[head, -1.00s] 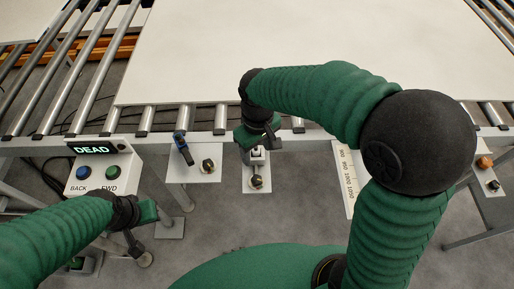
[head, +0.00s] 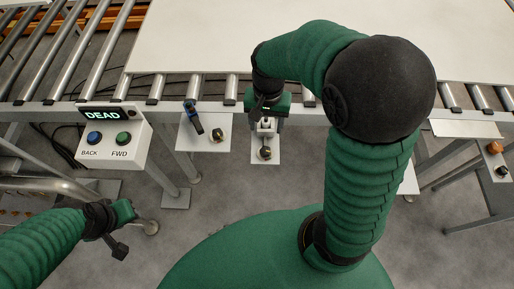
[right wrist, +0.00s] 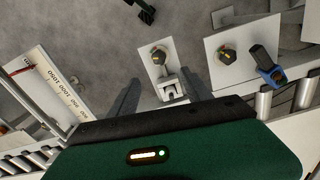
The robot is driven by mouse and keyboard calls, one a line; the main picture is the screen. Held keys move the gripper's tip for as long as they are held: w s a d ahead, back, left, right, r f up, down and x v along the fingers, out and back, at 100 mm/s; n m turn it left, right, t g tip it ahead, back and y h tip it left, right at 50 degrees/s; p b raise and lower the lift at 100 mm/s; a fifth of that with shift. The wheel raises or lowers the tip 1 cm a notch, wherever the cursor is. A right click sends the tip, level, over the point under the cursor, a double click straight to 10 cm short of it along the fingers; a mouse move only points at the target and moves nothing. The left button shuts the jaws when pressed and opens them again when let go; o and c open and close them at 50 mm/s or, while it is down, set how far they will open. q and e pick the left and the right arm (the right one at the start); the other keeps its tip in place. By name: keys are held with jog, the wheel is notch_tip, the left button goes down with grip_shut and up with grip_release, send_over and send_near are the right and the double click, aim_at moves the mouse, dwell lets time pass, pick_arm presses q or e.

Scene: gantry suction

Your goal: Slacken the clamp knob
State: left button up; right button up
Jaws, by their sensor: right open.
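A dark knob (head: 265,153) sits on the small white middle plate (head: 257,160) below the conveyor edge; it also shows in the right wrist view (right wrist: 158,55). A pale forked bracket (right wrist: 171,87) is beside it. A second dark knob (head: 217,135) is on the left plate, next to a blue-handled lever (head: 193,117). No label shows which is the clamp knob. My right gripper (head: 267,118) is open, over the bracket at the plate's conveyor side, apart from both knobs; its fingertips are hard to make out. My left gripper (head: 122,228) hangs at lower left, apart from everything; its jaws are unclear.
A control box (head: 115,137) reads DEAD, with BACK and FWD buttons. A large pale sheet (head: 210,35) lies on the conveyor rollers. A printed scale (right wrist: 50,84) shows in the right wrist view. An orange knob (head: 494,147) is at far right. Grey floor lies below.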

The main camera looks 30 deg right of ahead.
aim_at(265, 150)
notch_tip(265, 150, down, 16)
jog(key=b, duration=0.3)
jog(key=shift+d+r, duration=0.15)
jog(key=shift+r, duration=0.1)
jog(key=shift+c, duration=0.4)
grip_shut()
